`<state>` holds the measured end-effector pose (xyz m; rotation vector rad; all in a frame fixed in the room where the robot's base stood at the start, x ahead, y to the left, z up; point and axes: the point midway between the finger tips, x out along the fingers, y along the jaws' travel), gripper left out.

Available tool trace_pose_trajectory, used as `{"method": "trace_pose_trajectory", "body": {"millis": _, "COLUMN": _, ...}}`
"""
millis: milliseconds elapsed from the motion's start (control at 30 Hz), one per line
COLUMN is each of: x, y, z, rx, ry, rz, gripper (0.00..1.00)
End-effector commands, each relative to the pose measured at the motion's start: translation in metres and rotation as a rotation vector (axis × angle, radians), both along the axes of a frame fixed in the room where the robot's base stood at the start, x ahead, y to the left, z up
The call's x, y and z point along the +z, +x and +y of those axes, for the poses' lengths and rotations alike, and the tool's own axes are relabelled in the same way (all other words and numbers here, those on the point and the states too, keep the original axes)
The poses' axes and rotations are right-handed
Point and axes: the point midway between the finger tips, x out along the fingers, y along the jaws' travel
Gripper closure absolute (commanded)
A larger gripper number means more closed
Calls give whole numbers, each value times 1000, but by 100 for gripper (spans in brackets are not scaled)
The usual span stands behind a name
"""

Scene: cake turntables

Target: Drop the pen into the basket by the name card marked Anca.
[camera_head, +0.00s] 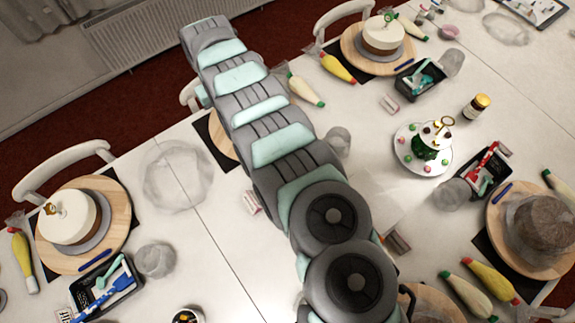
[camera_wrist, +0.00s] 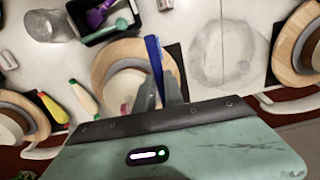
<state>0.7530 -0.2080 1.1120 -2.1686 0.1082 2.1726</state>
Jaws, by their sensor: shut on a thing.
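In the wrist view my gripper (camera_wrist: 160,92) is shut on a blue pen (camera_wrist: 154,58), which sticks out past the fingertips. The pen is above a round wooden turntable with a pale cake (camera_wrist: 122,88). A black basket (camera_wrist: 117,27) with purple and teal tools lies beyond it. In the head view similar black baskets stand at the top right (camera_head: 420,80), right (camera_head: 487,178) and lower left (camera_head: 105,290). Small cards (camera_head: 390,103) lie near some places, but I cannot read a name on any. My gripper is hidden by my arm in the head view.
Cakes stand on wooden turntables (camera_head: 112,235) around the white table. Piping bags (camera_head: 306,90), clear cups (camera_head: 155,260) and a tiered stand of sweets (camera_head: 425,165) take up space. Blue pens (camera_head: 95,261) lie by other turntables. Clear table shows at the centre left (camera_head: 235,240).

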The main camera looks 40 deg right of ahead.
Motion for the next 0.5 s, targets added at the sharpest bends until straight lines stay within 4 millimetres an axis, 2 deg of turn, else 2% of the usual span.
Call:
{"method": "trace_pose_trajectory", "body": {"millis": 33, "x": -20, "y": -16, "z": -23, "rx": -15, "ry": 5, "rz": 10, "gripper": 100}}
{"method": "trace_pose_trajectory", "body": {"millis": 200, "x": -79, "y": -64, "z": -87, "rx": -26, "ry": 4, "rz": 10, "gripper": 100}}
{"method": "trace_pose_trajectory", "body": {"millis": 400, "x": -137, "y": -125, "z": -133, "rx": -24, "ry": 5, "rz": 6, "gripper": 100}}
{"method": "trace_pose_trajectory", "body": {"millis": 500, "x": -154, "y": -147, "z": -144, "rx": -17, "ry": 4, "rz": 5, "gripper": 100}}
